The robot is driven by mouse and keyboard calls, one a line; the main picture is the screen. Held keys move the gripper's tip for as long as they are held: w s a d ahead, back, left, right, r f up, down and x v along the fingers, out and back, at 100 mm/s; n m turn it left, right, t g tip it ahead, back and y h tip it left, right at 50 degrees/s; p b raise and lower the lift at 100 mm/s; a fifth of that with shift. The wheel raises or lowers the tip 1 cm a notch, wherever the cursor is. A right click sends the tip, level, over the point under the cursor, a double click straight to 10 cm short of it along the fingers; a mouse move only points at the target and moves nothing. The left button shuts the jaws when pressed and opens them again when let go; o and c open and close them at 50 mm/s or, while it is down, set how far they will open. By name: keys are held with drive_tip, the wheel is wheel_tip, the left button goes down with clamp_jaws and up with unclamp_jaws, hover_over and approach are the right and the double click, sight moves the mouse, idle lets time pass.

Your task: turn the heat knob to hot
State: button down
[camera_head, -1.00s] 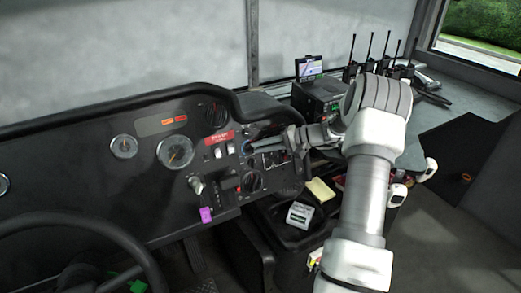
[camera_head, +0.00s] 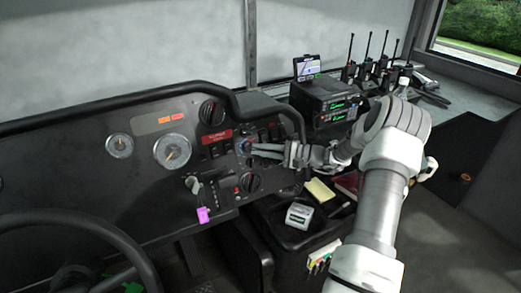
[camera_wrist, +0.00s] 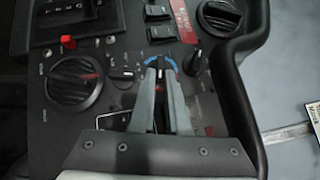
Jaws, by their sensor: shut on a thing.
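The heat knob (camera_wrist: 160,64) is a small black dial with a pale pointer line and a blue arc around its top. It sits on the dark dashboard panel; the pointer looks roughly straight up in the wrist view. My gripper (camera_wrist: 160,76) has its two grey fingers closed together on this knob, one on each side. In the head view my gripper (camera_head: 250,149) reaches in from the right to the panel, and its fingers largely cover the knob. The lower part of the dial's markings is hidden between the fingers.
A large black knob (camera_wrist: 74,82) is left of my fingers, a small black knob (camera_wrist: 196,62) close on the right, and another large knob (camera_wrist: 218,16) above. A raised dashboard rim (camera_wrist: 240,90) curves along the right. A radio unit (camera_head: 330,105) stands behind my arm.

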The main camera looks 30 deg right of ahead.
drive_tip(key=shift+w+a, duration=0.15)
drive_tip(key=shift+a, duration=0.2)
drive_tip(key=c, duration=0.9)
unclamp_jaws()
drive_tip(key=shift+r, duration=0.1)
drive_tip(key=shift+d, duration=0.15)
drive_tip(key=f+p+v, duration=0.1)
drive_tip(key=p+v, duration=0.1)
drive_tip(key=v, duration=1.5)
drive_tip(key=shift+s+r, duration=0.3)
drive_tip(key=shift+r, duration=0.05)
drive_tip(key=shift+r, duration=0.1)
